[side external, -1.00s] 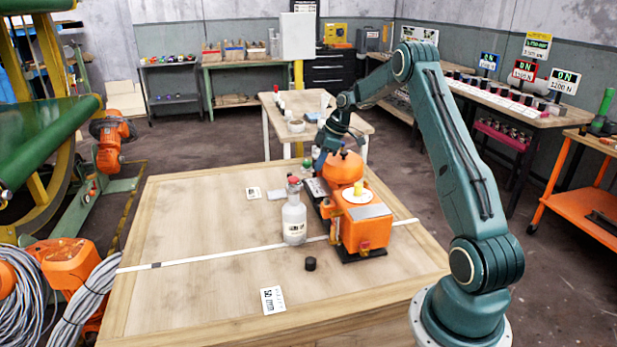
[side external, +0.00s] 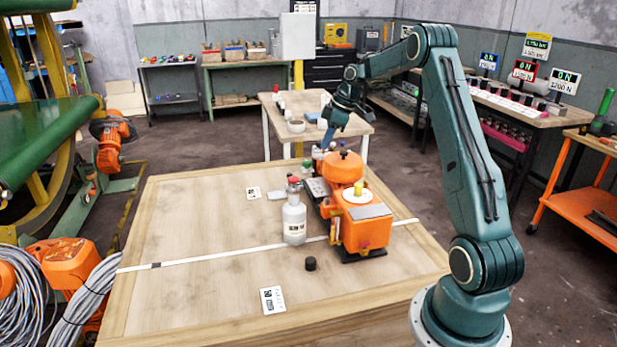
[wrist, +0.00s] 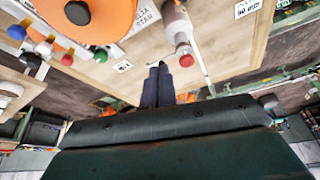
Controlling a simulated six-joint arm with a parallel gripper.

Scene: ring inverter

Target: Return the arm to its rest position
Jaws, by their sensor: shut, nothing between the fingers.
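My gripper (side external: 326,141) is raised in the air above the far end of the orange machine (side external: 344,168). In the wrist view its two dark fingers (wrist: 158,66) lie together, shut with nothing between them. The orange machine, with a white disc and a yellow knob on top, stands on the wooden table, and part of it shows at the top of the wrist view (wrist: 85,15). A grey bottle with a red cap (side external: 294,218) stands upright just left of the machine. My gripper touches none of these, as far as I can see.
A small black cylinder (side external: 310,264) and a printed label (side external: 272,300) lie on the near part of the wooden table (side external: 200,215). A white strip (side external: 225,256) crosses the tabletop. A smaller table (side external: 277,122) stands behind. The table's left half is largely clear.

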